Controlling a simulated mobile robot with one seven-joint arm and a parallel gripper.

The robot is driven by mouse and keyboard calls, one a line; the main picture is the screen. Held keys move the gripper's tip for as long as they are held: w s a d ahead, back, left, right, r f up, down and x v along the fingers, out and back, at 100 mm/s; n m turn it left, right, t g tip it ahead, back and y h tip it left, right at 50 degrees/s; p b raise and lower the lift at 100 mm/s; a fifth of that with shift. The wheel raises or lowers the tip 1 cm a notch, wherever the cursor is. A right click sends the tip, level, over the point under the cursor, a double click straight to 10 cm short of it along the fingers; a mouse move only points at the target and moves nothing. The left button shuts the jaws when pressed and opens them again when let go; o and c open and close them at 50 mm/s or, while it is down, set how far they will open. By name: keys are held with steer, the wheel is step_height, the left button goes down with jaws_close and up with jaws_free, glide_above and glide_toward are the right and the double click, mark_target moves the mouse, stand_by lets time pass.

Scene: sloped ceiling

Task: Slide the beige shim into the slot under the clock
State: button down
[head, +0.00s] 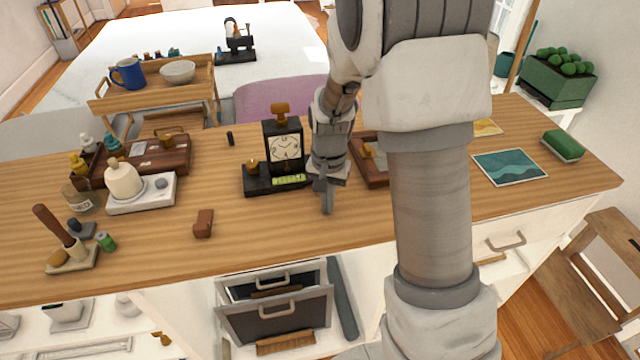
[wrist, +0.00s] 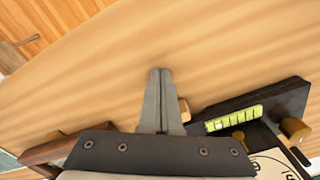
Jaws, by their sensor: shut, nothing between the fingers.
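The black clock (head: 283,130) stands upright on a dark base on the wooden counter, with a white dial and a brass top. A yellow-green ribbed strip lies along the base's front; the clock also shows at the lower right of the wrist view (wrist: 285,98). My gripper (head: 327,208) is shut and empty, pointing down just right of the clock; its fingertips (wrist: 160,72) are together in the wrist view. A small beige piece, likely the shim (wrist: 184,110), shows beside the fingers, between them and the clock base. Most of it is hidden, and I cannot tell whether it is in the slot.
A brown framed tray (head: 370,172) lies right of my gripper, partly behind my arm. A red-brown block (head: 203,223) lies left in front of the clock. A white dish set (head: 140,195) stands farther left. The counter's front strip is clear near the clock.

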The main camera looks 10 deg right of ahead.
steer(key=shift+s+r+p, duration=0.45)
steer(key=shift+r+p, duration=0.2)
steer(key=shift+r, duration=0.3)
steer(key=shift+s+r+p, duration=0.4)
steer(key=shift+r+p, duration=0.3)
steer(key=shift+r, duration=0.3)
steer(key=shift+s+r+p, duration=0.45)
steer(key=shift+r+p, duration=0.2)
steer(key=shift+r, duration=0.3)
steer(key=shift+r, duration=0.15)
steer(key=s+r+n+t+p, duration=0.1)
steer(key=s+r+n+t, duration=0.4)
steer(key=s+r, duration=1.2)
step_height(320, 180, up, 4)
steer(key=shift+s+r+n+t, duration=0.25)
steer(key=shift+s+n+t, duration=0.1)
steer(key=shift+n, duration=0.15)
